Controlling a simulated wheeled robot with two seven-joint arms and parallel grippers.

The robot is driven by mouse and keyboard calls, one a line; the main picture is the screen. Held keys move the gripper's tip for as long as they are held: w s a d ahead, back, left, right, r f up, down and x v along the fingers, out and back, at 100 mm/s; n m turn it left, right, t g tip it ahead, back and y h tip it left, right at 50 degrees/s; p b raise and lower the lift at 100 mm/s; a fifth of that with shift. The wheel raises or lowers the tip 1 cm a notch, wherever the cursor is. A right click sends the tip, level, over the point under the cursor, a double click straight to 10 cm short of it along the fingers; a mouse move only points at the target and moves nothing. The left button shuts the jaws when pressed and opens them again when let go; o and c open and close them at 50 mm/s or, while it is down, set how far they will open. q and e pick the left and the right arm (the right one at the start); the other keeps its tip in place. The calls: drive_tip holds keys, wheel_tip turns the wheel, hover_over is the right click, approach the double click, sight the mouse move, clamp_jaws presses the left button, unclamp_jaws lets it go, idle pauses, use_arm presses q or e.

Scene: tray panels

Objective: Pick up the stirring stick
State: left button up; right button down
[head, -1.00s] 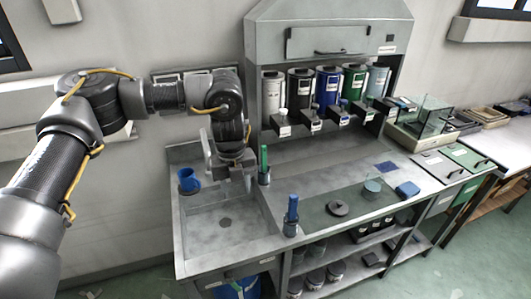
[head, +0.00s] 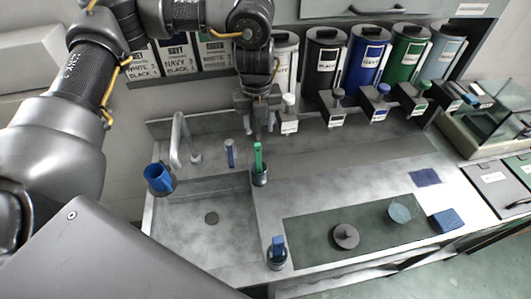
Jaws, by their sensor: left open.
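A green stick (head: 258,157) stands upright in a small dark cup (head: 260,178) on the divider right of the sink. A thin blue-purple stick-like piece (head: 229,153) shows behind the sink. A second cup with a blue upright piece (head: 278,247) stands at the counter's front. I cannot tell for certain which is the stirring stick; the green one is the most stick-like. My left gripper (head: 259,132) is open and empty, pointing down just above and behind the green stick. My right gripper is not in view.
The sink (head: 205,232) has a faucet (head: 178,142) and a blue mug (head: 159,179) at its left. Paint canisters (head: 366,57) with dispensers line the back right. A green mat (head: 320,222) holds a grey lid (head: 345,237) and a clear bowl (head: 402,212). A blue sponge-like block (head: 447,221) lies right.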

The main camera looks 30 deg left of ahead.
sight(256, 145)
use_arm(q)
drive_tip(key=f, duration=0.3)
drive_tip(key=f+p, duration=0.1)
drive_tip(key=f, duration=0.1)
drive_tip(key=shift+s+d+f, duration=0.1)
drive_tip(key=shift+s+d, duration=0.25)
drive_tip(key=shift+a+f+p, duration=0.35)
drive_tip(key=shift+a+f, duration=0.05)
drive_tip(key=shift+f, duration=0.15)
drive_tip(key=shift+s+a+f+p, duration=0.15)
drive_tip(key=shift+s+f+p, duration=0.15)
drive_tip(key=shift+p, duration=0.35)
drive_tip(key=f, duration=0.3)
drive_tip(key=shift+w+f+p, duration=0.2)
drive_tip(key=shift+w+p, duration=0.1)
drive_tip(key=shift+p, duration=0.1)
drive_tip(key=shift+f, duration=0.15)
drive_tip(key=shift+s, duration=0.15)
drive_tip(key=shift+c, duration=1.3)
clamp_jaws()
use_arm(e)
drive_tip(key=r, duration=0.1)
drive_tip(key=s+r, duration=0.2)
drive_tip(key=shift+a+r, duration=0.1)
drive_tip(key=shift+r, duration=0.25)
